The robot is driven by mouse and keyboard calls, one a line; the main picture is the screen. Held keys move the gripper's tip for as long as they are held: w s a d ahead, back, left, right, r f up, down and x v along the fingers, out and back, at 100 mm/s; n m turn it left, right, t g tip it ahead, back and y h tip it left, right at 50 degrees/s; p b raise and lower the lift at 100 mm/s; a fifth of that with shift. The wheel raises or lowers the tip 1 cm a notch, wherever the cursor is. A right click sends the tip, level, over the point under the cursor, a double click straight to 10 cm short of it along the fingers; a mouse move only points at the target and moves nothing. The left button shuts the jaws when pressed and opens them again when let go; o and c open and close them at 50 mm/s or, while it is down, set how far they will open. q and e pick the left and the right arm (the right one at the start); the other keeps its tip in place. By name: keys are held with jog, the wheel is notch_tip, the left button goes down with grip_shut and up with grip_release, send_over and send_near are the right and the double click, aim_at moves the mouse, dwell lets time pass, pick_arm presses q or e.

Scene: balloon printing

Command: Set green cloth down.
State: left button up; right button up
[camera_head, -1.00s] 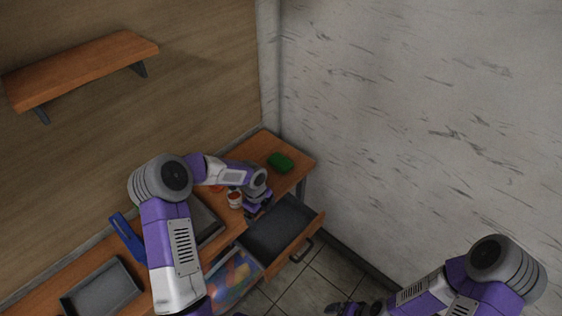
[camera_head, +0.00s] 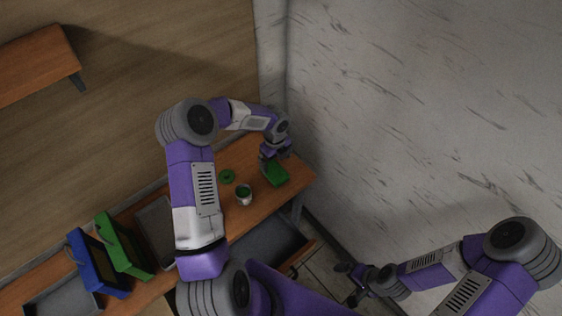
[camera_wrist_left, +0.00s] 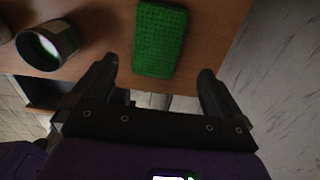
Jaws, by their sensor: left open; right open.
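The green cloth (camera_head: 278,176) is a folded, textured block lying on the wooden counter near its right end. It also shows in the left wrist view (camera_wrist_left: 161,40), just beyond the fingertips. My left gripper (camera_head: 272,160) is at the cloth. In the left wrist view its fingers (camera_wrist_left: 158,70) are spread wide and empty, one on each side of the cloth's near end. My right gripper (camera_head: 352,284) is open and empty, low over the floor at the lower right, away from the counter.
A small jar with green contents (camera_head: 244,196) and a green lid (camera_head: 227,176) stand left of the cloth. An open drawer (camera_head: 268,244) sticks out below the counter. A green box (camera_head: 122,244), a blue box (camera_head: 97,264) and grey trays stand further left. A wall borders the right.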

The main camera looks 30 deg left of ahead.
aim_at(275, 172)
pick_arm(q)
jog(key=f, duration=0.6)
jog(key=shift+s+f, duration=0.35)
jog(key=shift+f, duration=0.05)
jog(key=c, duration=1.1)
